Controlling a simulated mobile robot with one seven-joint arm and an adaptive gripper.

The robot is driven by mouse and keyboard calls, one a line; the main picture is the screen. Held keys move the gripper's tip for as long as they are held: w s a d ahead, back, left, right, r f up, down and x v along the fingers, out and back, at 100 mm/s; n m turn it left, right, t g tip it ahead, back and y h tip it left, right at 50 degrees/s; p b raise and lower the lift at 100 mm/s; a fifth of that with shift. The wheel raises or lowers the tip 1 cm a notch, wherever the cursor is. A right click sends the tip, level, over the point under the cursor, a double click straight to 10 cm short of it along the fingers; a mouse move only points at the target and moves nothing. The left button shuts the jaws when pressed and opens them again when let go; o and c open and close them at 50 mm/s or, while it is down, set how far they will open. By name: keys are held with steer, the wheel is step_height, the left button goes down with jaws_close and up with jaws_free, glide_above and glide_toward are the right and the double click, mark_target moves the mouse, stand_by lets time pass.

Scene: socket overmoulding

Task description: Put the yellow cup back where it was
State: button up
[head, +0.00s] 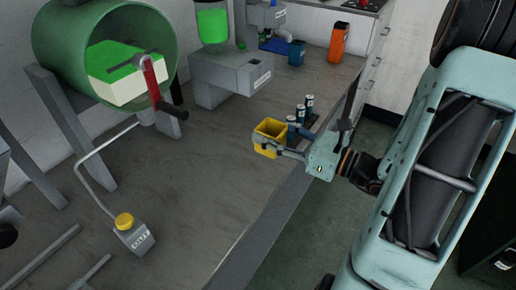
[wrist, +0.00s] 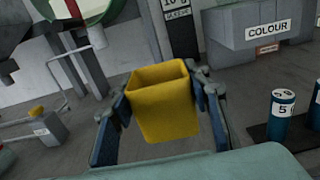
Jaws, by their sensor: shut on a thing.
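The yellow cup (head: 267,137) is a square, open-topped, tapered container. My gripper (head: 279,143) is shut on it, with one finger on each side, over the front edge of the workbench in the head view. In the wrist view the yellow cup (wrist: 163,105) sits upright between the two blue finger pads (wrist: 163,117), its opening facing up and looking empty. I cannot tell for sure whether its base touches the bench or hangs just above it.
Several dark numbered cylinders (head: 300,113) stand close to the right of the cup. A grey colour dispenser (head: 230,75), a blue cup (head: 297,53) and an orange container (head: 339,42) are farther back. A yellow-button box (head: 135,233) is at the left. The bench middle (head: 195,170) is clear.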

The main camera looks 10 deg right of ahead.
steer(key=w+f, duration=0.2)
steer(key=w+a+f+b, duration=0.1)
steer(key=w+f, duration=0.3)
steer(key=shift+w+a+f+b, duration=0.35)
steer(key=shift+w+f+b, duration=0.15)
steer(key=shift+f+b, duration=0.25)
steer(key=shift+f, duration=1.25)
steer(key=shift+f, duration=0.15)
steer(key=o, duration=1.2)
steer(key=shift+c, duration=0.2)
steer(key=shift+r, duration=0.2)
steer(key=p+v, duration=0.1)
steer(key=v, duration=1.1)
